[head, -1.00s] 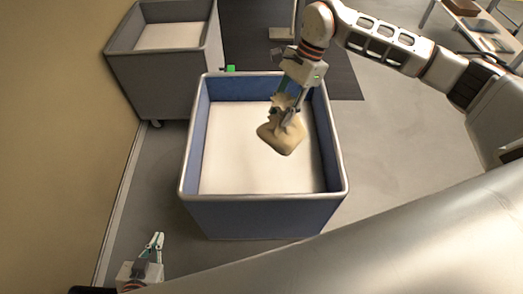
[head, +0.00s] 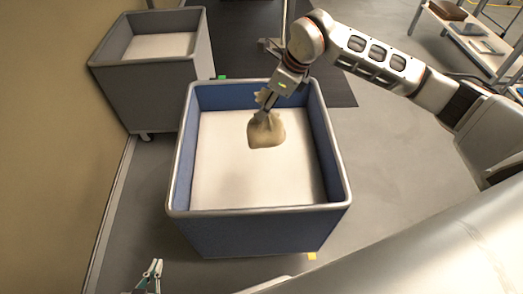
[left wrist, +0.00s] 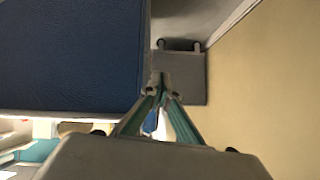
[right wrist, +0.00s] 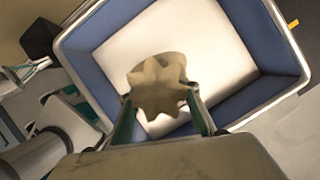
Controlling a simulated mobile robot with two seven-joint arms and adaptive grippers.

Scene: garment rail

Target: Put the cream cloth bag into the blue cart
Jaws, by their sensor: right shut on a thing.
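The cream cloth bag (head: 266,131) hangs from my right gripper (head: 268,104), over the inside of the blue cart (head: 255,232). In the right wrist view the gripper's fingers (right wrist: 163,108) are shut on the bag's gathered neck (right wrist: 157,83), with the cart's pale floor behind it. I cannot tell whether the bag touches that floor. The cart's blue side also shows in the left wrist view (left wrist: 70,55). My left gripper (head: 154,268) is low at the bottom left of the head view, outside the cart. Its fingertips (left wrist: 158,80) meet, with nothing between them.
A grey cart (head: 160,85) on wheels stands behind and left of the blue cart, near the yellowish wall (head: 55,120). A white rack (head: 475,40) stands at the far right. The floor right of the blue cart (head: 400,170) is clear.

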